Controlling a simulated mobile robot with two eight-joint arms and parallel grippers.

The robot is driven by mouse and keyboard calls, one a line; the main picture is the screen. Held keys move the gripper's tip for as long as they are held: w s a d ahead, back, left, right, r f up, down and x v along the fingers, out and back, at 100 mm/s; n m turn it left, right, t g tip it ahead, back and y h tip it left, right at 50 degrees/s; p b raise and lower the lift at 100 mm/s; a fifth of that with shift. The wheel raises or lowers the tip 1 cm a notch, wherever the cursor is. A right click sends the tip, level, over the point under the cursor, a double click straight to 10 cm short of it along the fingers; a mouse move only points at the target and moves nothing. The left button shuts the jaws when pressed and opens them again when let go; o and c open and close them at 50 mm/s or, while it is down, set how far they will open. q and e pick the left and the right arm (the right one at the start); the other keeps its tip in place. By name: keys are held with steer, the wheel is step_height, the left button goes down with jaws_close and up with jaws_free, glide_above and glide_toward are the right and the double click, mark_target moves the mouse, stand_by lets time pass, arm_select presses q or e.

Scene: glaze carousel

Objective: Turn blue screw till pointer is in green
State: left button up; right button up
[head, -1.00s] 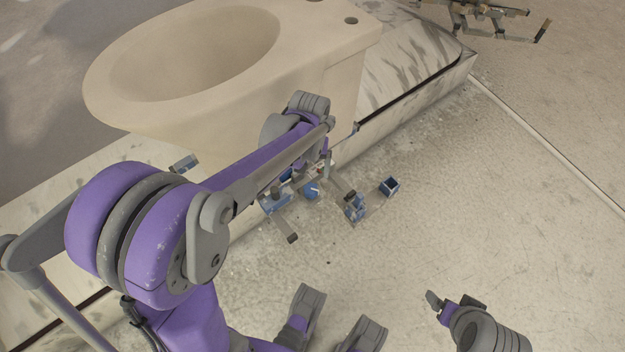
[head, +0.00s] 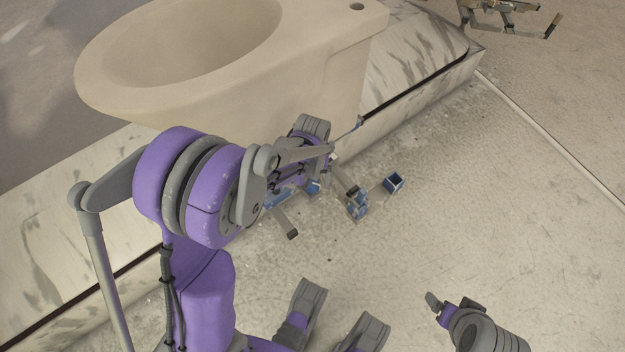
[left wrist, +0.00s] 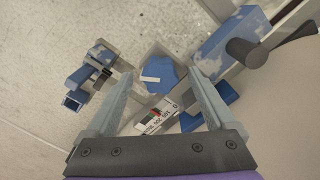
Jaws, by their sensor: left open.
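The blue screw (left wrist: 158,75) shows in the left wrist view as a blue faceted head with a white mark on it. It shows in part in the head view (head: 313,187), below my left arm. My left gripper (left wrist: 160,69) is open, with one finger on each side of the screw head in the picture; contact cannot be told. In the head view, my left gripper (head: 333,160) is mostly hidden by its own arm. A white gauge (left wrist: 157,115) with red and green bands lies just below the screw; its pointer is too small to read. My right gripper (head: 452,306) seems to show at the lower right.
A blue clamp-like part (left wrist: 92,75) stands left of the screw. A blue block with a dark handle (left wrist: 250,50) stands to the right. A small blue open box (head: 394,183) sits on the floor. A beige toilet-like bowl (head: 330,75) rises behind.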

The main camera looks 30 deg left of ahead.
mark_target(312, 183)
arm_select(q)
steer(key=c, duration=1.4)
steer(key=shift+m, duration=2.3)
steer(key=o, duration=1.4)
steer(key=shift+r, duration=0.15)
step_height(312, 183, up, 11)
steer(key=p, duration=0.3)
steer(key=shift+f, duration=0.2)
